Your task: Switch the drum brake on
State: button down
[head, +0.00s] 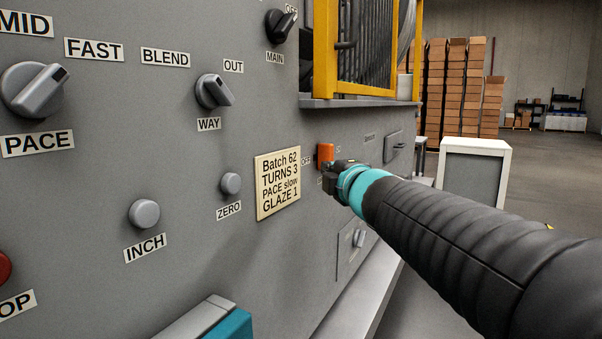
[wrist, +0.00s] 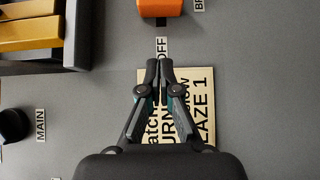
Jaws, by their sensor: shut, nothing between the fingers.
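The orange brake handle (head: 325,152) stands out from the grey panel just right of a label reading OFF (head: 306,160). In the wrist view the orange handle (wrist: 160,6) is cut off by the top edge, with the OFF label (wrist: 162,54) below it. A label starting with BR (wrist: 200,4) is beside it, partly out of frame. My gripper (head: 328,173) is at the panel just below the handle in the head view. In the wrist view my gripper's fingertips (wrist: 160,62) are together and empty, over the OFF label, apart from the handle. Contact with the panel cannot be told.
A cream batch card (head: 278,183) is on the panel left of my gripper. Knobs MAIN (head: 280,26), WAY (head: 213,91) and PACE (head: 35,89) and buttons INCH (head: 144,214) and ZERO (head: 231,184) sit further left. A yellow guard frame (head: 325,50) juts out above.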

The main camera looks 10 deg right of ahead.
send_near(321, 157)
jog(key=w+a, duration=0.3)
jog(key=shift+w+a+b, duration=0.15)
jog(key=shift+b, duration=0.15)
jog(key=shift+w+d+r+p, duration=0.1)
jog(key=shift+w+d+p, duration=0.3)
jog(key=shift+w+d, duration=0.8)
jog(key=shift+w, duration=0.2)
